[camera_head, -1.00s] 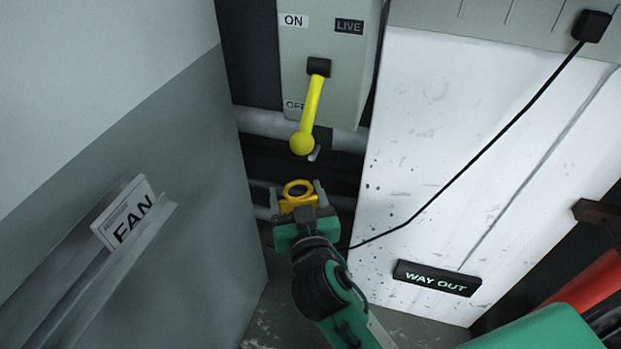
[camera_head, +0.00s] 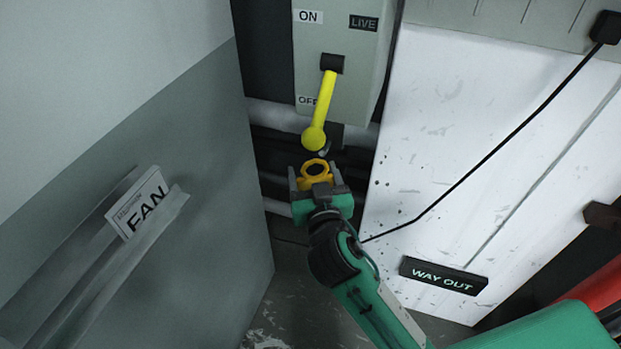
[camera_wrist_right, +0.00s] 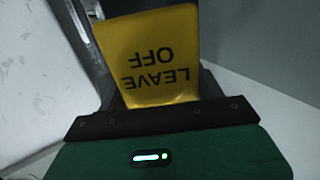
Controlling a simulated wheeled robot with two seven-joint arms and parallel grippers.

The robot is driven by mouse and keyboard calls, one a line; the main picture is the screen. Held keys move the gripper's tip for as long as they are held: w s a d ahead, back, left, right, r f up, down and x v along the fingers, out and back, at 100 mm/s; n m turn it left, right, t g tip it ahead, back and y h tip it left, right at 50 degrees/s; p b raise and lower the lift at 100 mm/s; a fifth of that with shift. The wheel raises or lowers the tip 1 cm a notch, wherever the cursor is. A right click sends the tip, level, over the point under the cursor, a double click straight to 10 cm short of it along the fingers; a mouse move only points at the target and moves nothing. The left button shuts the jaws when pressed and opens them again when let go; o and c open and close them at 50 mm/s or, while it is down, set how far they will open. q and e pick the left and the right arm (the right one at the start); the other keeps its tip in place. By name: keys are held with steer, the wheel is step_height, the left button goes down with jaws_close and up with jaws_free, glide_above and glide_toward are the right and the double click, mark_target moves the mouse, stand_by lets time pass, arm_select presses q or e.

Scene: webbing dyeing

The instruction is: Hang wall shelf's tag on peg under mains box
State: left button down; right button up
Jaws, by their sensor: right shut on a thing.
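My right gripper (camera_head: 314,174) is shut on a yellow tag (camera_head: 315,167), whose ring-shaped top end stands up between the fingers. In the right wrist view the tag (camera_wrist_right: 152,55) shows the words LEAVE OFF, upside down in the picture. The mains box (camera_head: 338,95) is grey, with a yellow lever (camera_head: 322,105) hanging down by its OFF label. The small peg (camera_head: 325,152) shows just under the lever's ball, partly hidden. In the picture the tag's ring is just below the peg; I cannot tell if they touch. My left gripper is not in view.
A wall shelf (camera_head: 100,275) on the left holds a white FAN card (camera_head: 140,205). Pipes (camera_head: 270,115) run behind the gripper. A white panel (camera_head: 440,140) to the right carries a black cable (camera_head: 500,145) and a WAY OUT sign (camera_head: 443,276).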

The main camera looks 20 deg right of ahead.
steer(key=w+d+f, duration=0.1)
steer(key=w+d, duration=0.2)
steer(key=w, duration=0.2)
steer(key=shift+d, duration=0.25)
stand_by(0.4)
steer(key=shift+w+f, duration=0.15)
stand_by(0.4)
steer(key=o, duration=1)
steer(key=shift+s+a+b, duration=0.15)
steer(key=shift+s+b, duration=0.55)
steer(key=shift+s, duration=1.6)
steer(key=shift+s+a+b, duration=0.15)
steer(key=shift+s+b, duration=0.6)
steer(key=shift+s, duration=1.55)
steer(key=shift+s+a+b, duration=0.15)
steer(key=shift+s+b, duration=0.55)
steer(key=shift+s, duration=1.6)
